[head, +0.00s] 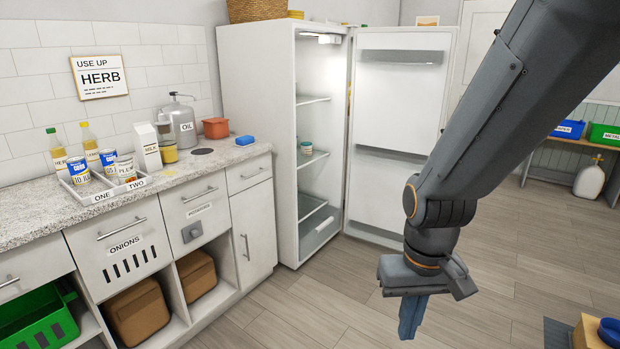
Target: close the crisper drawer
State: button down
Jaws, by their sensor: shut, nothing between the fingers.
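The fridge (257,140) stands against the back wall with its white door (385,130) swung open to the right. The crisper drawer (318,238) is a greyish, partly see-through bin at the bottom of the fridge, below the lowest shelf. Its front is near the fridge opening; I cannot tell exactly how far out it sits. My gripper (410,320) is shut and empty, pointing down over the floor. It is in front and to the right of the fridge, apart from the drawer and the door. My arm hides part of the door's lower right side.
A small jar (306,148) stands on a fridge shelf. Blue and green bins (570,129) are at the far right. The wood floor (310,310) before the fridge is clear.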

aim_at(324, 223)
jog(key=z, duration=0.05)
jog(key=i, duration=3.05)
jog(key=z, duration=0.05)
